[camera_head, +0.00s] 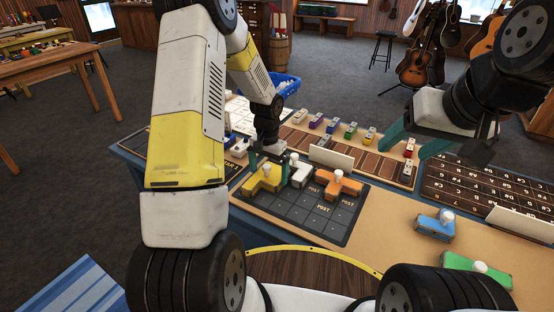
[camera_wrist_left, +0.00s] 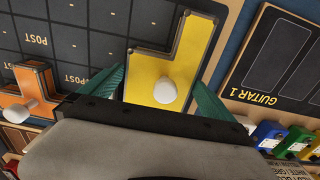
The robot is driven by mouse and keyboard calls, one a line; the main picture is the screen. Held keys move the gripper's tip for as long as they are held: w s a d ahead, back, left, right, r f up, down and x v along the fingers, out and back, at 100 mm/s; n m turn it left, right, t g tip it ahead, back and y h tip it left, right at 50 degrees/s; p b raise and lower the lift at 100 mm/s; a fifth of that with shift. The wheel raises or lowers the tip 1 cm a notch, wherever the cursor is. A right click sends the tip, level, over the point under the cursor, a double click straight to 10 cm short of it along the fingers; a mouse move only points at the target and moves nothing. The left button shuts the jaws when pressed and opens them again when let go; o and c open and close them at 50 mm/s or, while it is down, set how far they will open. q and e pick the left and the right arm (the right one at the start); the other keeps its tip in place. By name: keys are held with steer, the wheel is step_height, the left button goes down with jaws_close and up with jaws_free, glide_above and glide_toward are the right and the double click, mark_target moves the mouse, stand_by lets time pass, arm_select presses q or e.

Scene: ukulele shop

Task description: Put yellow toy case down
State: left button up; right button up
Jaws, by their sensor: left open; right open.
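The yellow toy case (camera_head: 262,182) is an angular block with a white round knob. It sits at the left corner of the dark grid board (camera_head: 309,219) marked "POST". My left gripper (camera_head: 268,166) is directly above it. In the left wrist view the yellow case (camera_wrist_left: 150,82) lies between the two teal fingers, which are spread apart with a gap at each side of the knob. My right gripper (camera_head: 408,141) is open and empty above the right part of the table, away from the case.
A white case (camera_head: 299,173) and an orange case (camera_head: 338,187) sit on the board beside the yellow one. Blue (camera_head: 435,226) and green (camera_head: 476,266) cases lie to the right. Small coloured blocks line a rack (camera_head: 300,135) behind. A blue basket (camera_head: 283,86) stands at the back.

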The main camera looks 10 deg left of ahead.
arm_select(q)
step_height(320, 180, up, 11)
steer(key=shift+r, duration=0.2)
step_height(320, 180, up, 8)
steer(key=f+t, duration=0.1)
glide_above(268, 166)
steer(key=s, duration=0.4)
steer(key=s+d+r+n+t+h, duration=0.1)
steer(key=s+r+n+t, duration=0.15)
steer(key=s+r, duration=0.85)
steer(key=s+d+r+t+h, duration=0.1)
steer(key=s+t, duration=0.1)
steer(key=s, duration=0.7)
steer(key=shift+s+d+r+n+t, duration=0.15)
steer(key=shift+d+r+n+t, duration=0.05)
steer(key=shift+r+n+t, duration=0.2)
